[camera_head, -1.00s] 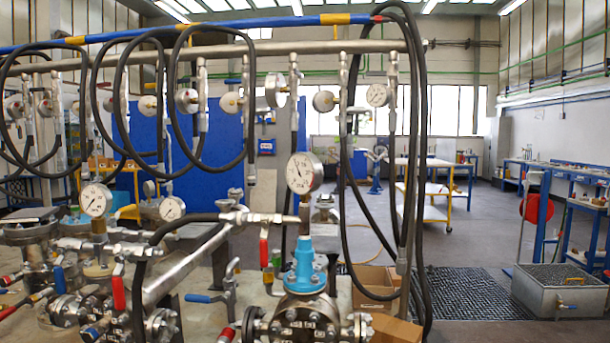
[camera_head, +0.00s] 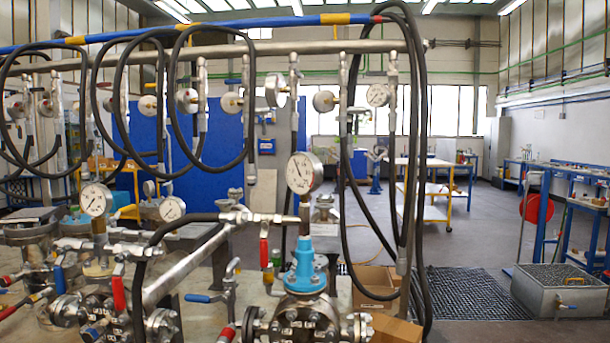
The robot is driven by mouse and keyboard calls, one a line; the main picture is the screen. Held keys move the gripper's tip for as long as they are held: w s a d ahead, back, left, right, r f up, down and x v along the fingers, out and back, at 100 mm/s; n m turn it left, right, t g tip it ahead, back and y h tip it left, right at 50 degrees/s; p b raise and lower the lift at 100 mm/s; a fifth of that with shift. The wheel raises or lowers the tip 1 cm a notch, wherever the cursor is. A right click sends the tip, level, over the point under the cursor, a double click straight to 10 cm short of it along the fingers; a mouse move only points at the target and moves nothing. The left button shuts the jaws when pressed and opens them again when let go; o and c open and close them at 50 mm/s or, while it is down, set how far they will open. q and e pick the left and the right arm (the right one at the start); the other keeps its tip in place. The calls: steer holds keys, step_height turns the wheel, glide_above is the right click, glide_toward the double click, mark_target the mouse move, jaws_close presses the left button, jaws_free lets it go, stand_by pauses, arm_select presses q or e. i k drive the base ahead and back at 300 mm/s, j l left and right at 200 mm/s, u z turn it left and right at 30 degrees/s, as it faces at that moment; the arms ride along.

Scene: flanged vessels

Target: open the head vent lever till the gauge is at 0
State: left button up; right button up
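A round white dial gauge (camera_head: 304,173) stands upright on a stem above a light-blue fitting (camera_head: 304,268) on the flanged vessel (camera_head: 304,322) at lower middle. Its dark needle points to the upper left; the numbers are too small to read. A red lever (camera_head: 264,252) hangs down on the pipework just left of the gauge stem. A blue lever (camera_head: 198,298) lies about level further left, and another red lever (camera_head: 118,292) hangs at the left vessel. I cannot tell which one is the head vent lever. Neither gripper is in view.
Another gauge (camera_head: 95,200) stands on the left vessel. Black hoses (camera_head: 420,200) hang from the overhead pipe, right of the vessel. Cardboard boxes (camera_head: 375,285) lie beside it. A metal basin (camera_head: 562,290) stands on the right. The floor behind is mostly open.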

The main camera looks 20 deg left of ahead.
mark_target(189, 297)
steer(key=u, duration=1.25)
